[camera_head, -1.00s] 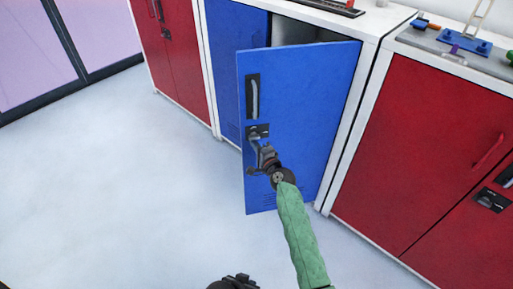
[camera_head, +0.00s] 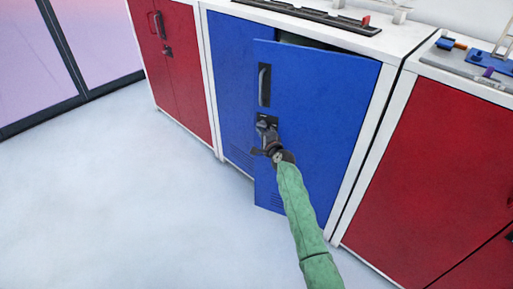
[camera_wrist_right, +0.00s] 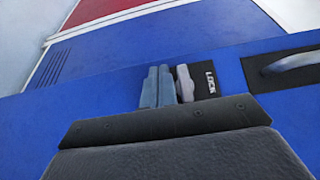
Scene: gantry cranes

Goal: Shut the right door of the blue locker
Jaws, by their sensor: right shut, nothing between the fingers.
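The right door (camera_head: 322,110) of the blue locker stands ajar in the head view, its free left edge out in front of the left door (camera_head: 235,85). A narrow dark gap shows above its top edge. The door has a dark recessed handle (camera_head: 264,85) and a lock plate below it. My right gripper (camera_head: 266,132) is shut and empty at the lock plate, against or very close to the door face. In the right wrist view its fingertips (camera_wrist_right: 157,85) are beside the lock plate (camera_wrist_right: 208,80) marked LOCK. My left gripper is not in view.
A red locker (camera_head: 178,70) stands to the left and another red locker (camera_head: 430,160) to the right. Several items lie on the white tops, including a dark rail (camera_head: 310,15). The pale floor (camera_head: 120,190) in front is clear.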

